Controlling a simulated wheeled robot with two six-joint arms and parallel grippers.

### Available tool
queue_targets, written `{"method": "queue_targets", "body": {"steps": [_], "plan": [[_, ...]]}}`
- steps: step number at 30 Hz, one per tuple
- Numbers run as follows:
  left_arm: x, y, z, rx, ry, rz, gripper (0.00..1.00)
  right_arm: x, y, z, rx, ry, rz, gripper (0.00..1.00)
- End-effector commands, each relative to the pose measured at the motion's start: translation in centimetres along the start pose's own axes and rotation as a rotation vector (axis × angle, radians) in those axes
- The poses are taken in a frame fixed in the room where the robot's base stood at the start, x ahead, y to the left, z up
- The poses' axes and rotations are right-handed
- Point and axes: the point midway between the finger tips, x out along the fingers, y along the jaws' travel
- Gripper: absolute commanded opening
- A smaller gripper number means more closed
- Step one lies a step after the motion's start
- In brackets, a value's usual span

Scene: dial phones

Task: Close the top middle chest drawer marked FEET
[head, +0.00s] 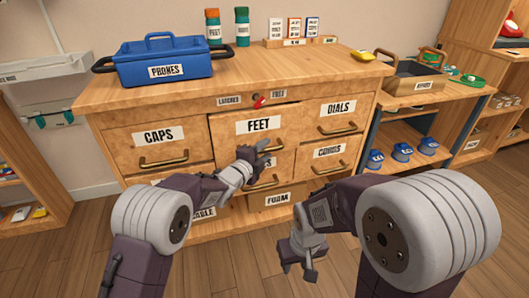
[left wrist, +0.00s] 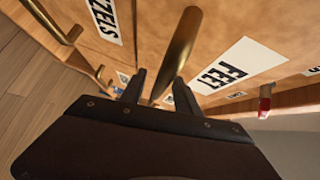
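The FEET drawer (head: 232,142) is the top middle one of the wooden chest. Its front stands a little forward of the CAPS and DIALS fronts, with a dark gap along its top. The FEET label also shows in the left wrist view (left wrist: 238,66). My left gripper (head: 262,150) is at the FEET drawer's handle. In the left wrist view, the brass handle (left wrist: 178,52) passes between my left gripper's two fingers (left wrist: 160,95), which stand apart with some space around it. My right gripper (head: 299,270) hangs low, empty, its fingers apart, in front of the chest's lower part.
A red latch lever (head: 259,101) sits above the FEET drawer, between two small labels. The CAPS drawer (head: 190,135) and DIALS drawer (head: 312,122) flank it. A blue PHONES box (head: 180,68) stands on the chest top. A shelf with blue phones (head: 402,153) is to the right.

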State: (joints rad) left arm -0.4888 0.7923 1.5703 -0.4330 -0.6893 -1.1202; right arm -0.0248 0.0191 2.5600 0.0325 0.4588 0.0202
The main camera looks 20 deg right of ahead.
Motion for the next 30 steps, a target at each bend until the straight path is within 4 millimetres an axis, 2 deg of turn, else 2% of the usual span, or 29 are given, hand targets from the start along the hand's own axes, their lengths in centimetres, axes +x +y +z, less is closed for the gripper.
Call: {"method": "queue_targets", "body": {"steps": [1, 2, 5, 6, 30], "plan": [[-0.01, -0.02, 0.00, 0.000, 0.000, 0.000, 0.38, -0.02, 0.00, -0.01, 0.000, 0.000, 0.000, 0.36], [-0.02, -0.03, 0.00, 0.000, 0.000, 0.000, 0.32, -0.02, 0.00, -0.01, 0.000, 0.000, 0.000, 0.36], [-0.02, -0.03, 0.00, 0.000, 0.000, 0.000, 0.04, -0.02, 0.00, -0.01, 0.000, 0.000, 0.000, 0.36], [-0.03, -0.03, 0.00, 0.000, 0.000, 0.000, 0.00, -0.02, 0.00, -0.01, 0.000, 0.000, 0.000, 0.36], [-0.05, 0.02, 0.03, 0.000, -0.001, 0.001, 0.00, -0.01, 0.00, 0.00, 0.000, 0.000, 0.000, 0.36]]}}
